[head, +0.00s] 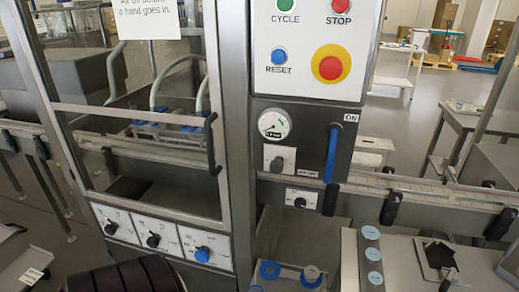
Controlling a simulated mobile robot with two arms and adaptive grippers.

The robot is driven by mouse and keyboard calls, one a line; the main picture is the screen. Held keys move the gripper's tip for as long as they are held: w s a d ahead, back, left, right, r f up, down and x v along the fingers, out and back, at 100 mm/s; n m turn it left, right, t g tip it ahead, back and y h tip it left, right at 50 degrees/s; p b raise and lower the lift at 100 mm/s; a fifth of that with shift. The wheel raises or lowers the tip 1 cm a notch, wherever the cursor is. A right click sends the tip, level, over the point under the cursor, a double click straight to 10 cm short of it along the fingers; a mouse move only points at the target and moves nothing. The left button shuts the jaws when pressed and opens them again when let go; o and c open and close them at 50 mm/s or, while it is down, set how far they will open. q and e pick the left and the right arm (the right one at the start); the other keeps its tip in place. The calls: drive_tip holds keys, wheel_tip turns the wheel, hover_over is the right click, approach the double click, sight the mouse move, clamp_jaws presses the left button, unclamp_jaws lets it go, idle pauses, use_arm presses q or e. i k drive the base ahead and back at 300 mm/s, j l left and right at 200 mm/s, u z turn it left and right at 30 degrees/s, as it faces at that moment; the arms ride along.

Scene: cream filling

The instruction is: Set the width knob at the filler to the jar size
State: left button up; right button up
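The filler's lower front carries a white panel (165,240) with three knobs in a row. The left knob (112,228) and the middle knob (153,240) are black; the right knob (202,253) is blue. The panel's printing is too small to read, so I cannot tell which is the width knob or where it points. Two more dark knobs, an upper one (277,163) and a lower one (300,202), sit on the column under a pressure gauge (273,124). Blue-marked parts (172,122) show behind the guard; I cannot tell their size.
Above is a control box with CYCLE (285,4), STOP (341,5) and RESET (279,56) buttons and a red emergency button (330,68). A blue lever (332,152) hangs beside the gauge. Conveyor rails (420,187) run right. Blue ring-shaped parts (312,273) lie below.

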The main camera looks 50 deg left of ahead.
sight(300, 203)
drive_tip(key=u, duration=1.2)
